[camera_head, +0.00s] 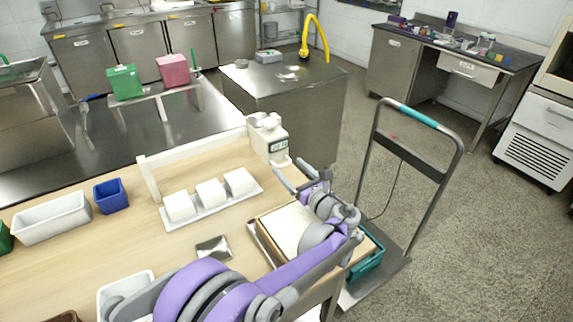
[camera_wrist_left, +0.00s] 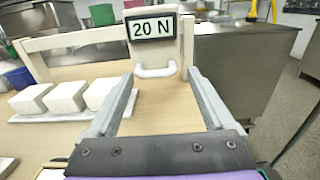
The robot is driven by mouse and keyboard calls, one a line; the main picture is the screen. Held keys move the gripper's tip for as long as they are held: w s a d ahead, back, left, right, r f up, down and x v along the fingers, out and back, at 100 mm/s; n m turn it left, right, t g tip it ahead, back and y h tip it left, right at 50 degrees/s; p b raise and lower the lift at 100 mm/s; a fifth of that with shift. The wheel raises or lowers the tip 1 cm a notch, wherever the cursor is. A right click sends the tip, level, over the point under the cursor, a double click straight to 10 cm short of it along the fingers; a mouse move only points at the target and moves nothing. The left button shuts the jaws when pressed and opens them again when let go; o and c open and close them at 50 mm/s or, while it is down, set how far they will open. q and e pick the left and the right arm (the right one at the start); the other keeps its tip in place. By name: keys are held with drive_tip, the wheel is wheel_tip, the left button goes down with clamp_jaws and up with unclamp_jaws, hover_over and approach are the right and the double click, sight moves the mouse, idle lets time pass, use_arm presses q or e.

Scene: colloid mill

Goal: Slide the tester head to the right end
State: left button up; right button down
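The tester head (camera_head: 266,138) is a white block with a display and a curved white handle. In the left wrist view the tester head (camera_wrist_left: 153,52) reads "20 N" and its handle (camera_wrist_left: 156,72) faces me. It sits at the right part of a white rail (camera_head: 200,153), with the bare rail stretching to its left. My left gripper (camera_head: 288,167) is open and empty, in front of the head. Its two fingers (camera_wrist_left: 160,76) stand on either side of the handle with gaps visible; contact cannot be told. My right gripper is not in view.
Three white blocks (camera_head: 210,192) stand on a white tray in front of the rail. A white bin (camera_head: 50,219) and a blue bin (camera_head: 111,196) are at the left. A trolley with a teal-gripped handle (camera_head: 420,116) stands right of the table. A steel cabinet (camera_head: 300,105) is behind.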

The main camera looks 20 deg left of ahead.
use_arm(q)
drive_tip(key=v, duration=0.8)
drive_tip(key=shift+r, duration=0.1)
